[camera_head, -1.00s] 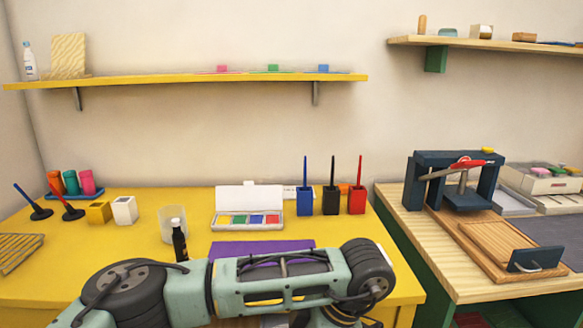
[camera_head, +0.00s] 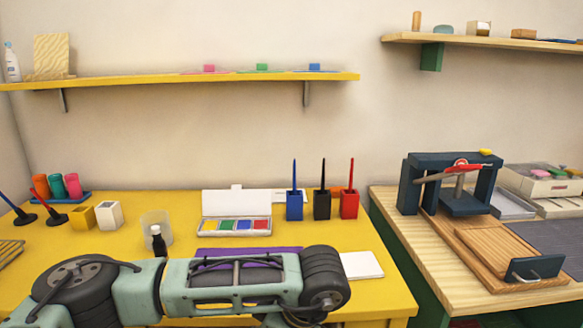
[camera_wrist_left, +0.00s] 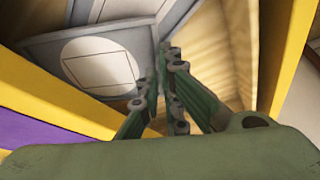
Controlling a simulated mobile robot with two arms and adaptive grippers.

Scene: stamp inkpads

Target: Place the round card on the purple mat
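The purple mat (camera_head: 215,253) lies on the yellow table in the head view, mostly hidden behind my left arm. Its edge also shows at the left of the left wrist view (camera_wrist_left: 40,135). The round card (camera_wrist_left: 100,66) is white with a thin square outline. It lies flat on a grey surface beyond the yellow edge in the wrist view and is not seen in the head view. My left gripper (camera_wrist_left: 163,62) has its fingertips close together, beside the card in the picture. I cannot tell whether they are fully shut. My right gripper is not in view.
A black bottle (camera_head: 158,241), a paint box (camera_head: 236,226) and blue, black and red inkpots (camera_head: 322,205) stand behind my arm. A white sheet (camera_head: 361,265) lies at its right. A wooden wall (camera_wrist_left: 240,55) stands close to the fingers in the wrist view.

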